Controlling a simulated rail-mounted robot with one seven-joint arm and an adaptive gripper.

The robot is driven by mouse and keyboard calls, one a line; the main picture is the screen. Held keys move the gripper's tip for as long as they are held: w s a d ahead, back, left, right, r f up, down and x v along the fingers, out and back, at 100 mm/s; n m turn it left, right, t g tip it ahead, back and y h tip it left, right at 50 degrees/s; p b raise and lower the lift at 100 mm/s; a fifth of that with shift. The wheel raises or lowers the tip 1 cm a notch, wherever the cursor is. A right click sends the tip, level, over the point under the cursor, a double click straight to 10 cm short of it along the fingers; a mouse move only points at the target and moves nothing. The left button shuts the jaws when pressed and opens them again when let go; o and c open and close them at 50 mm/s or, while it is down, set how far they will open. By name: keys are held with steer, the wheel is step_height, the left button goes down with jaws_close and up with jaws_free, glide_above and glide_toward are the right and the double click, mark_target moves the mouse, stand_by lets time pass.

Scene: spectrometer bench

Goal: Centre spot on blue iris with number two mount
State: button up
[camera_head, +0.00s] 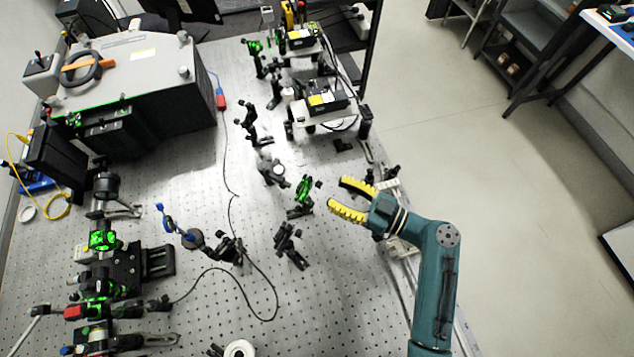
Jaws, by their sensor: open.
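My gripper (337,193) has yellow ribbed fingers, spread apart and empty, at the right side of the bench. Its tips point left toward a mirror mount lit green (303,195), with a small gap between. A small blue part, probably the blue iris (169,225), stands left of centre beside a dark post assembly. Other mounts stand nearby: one with a round pale optic (275,172), a black one (290,245) and another further back (248,122). No number labels are readable, so I cannot tell which is number two. No spot is discernible on the blue part.
The perforated optical bench (200,290) has bare patches between mounts. A large grey spectrometer box (140,95) fills the back left. Green-lit optics (102,240) line the left edge. Laser units on raised plates (325,100) stand at the back. A black cable (232,185) crosses the bench.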

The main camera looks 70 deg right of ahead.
mark_target(319, 182)
steer(key=x, duration=0.5)
steer(key=shift+w+p, duration=0.25)
steer(key=shift+p, duration=0.15)
jaws_close()
steer(key=shift+r, duration=0.1)
